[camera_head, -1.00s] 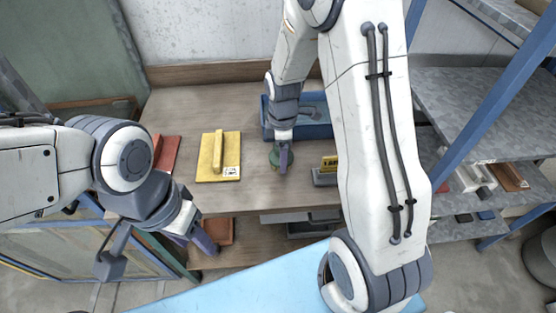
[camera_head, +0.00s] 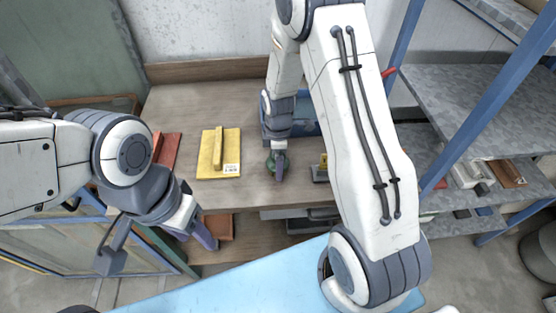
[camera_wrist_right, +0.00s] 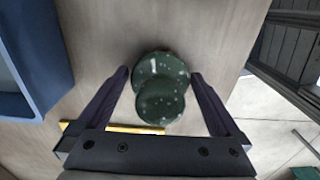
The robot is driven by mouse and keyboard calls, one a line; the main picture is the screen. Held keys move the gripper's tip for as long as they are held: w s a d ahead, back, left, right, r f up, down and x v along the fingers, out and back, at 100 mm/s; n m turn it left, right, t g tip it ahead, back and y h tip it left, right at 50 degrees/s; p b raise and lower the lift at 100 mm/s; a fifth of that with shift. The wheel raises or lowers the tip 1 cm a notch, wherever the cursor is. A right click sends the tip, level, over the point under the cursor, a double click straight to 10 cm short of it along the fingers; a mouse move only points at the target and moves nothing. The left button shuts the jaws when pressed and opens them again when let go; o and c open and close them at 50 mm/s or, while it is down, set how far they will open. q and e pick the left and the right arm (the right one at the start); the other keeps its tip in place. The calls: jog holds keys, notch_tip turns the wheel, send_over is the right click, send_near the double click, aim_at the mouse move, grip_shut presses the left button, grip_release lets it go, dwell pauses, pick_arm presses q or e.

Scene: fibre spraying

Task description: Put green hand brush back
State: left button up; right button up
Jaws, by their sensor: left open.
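The green hand brush (camera_head: 270,162) stands on the wooden bench top near its front edge, partly hidden by my right gripper. In the right wrist view the brush (camera_wrist_right: 160,98) is dark green with pale specks, with a rounded knob toward the camera. My right gripper (camera_head: 280,170) points down at it. In the wrist view its two fingers (camera_wrist_right: 160,78) are apart, one on each side of the brush, with gaps visible on both sides. My left gripper (camera_head: 203,236) is open and empty, in front of the bench at the lower left.
A yellow float (camera_head: 206,165) and a red one (camera_head: 168,152) lie left of the brush. A blue box (camera_head: 305,128) sits behind it. A grey float with a yellow handle (camera_head: 320,172) lies close to the right. A blue-framed shelf (camera_head: 482,105) stands at right.

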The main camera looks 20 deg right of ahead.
jog(key=shift+r, duration=0.45)
notch_tip(320, 180, up, 11)
jog(key=shift+f+b, duration=0.2)
jog(key=shift+b, duration=0.6)
jog(key=shift+a+r, duration=0.1)
jog(key=shift+r, duration=0.25)
jog(key=s+a+r+m, duration=0.3)
jog(key=s+a+r, duration=0.2)
jog(key=s+a, duration=0.6)
jog(key=s+a+m, duration=0.1)
jog(key=s+m, duration=0.1)
jog(key=s, duration=0.4)
jog(key=s+a+r+m+y, duration=0.1)
jog(key=s+a+m, duration=0.1)
jog(key=s, duration=0.4)
jog(key=shift+s+m, duration=0.3)
jog(key=shift+s, duration=0.1)
jog(key=shift+r, duration=0.1)
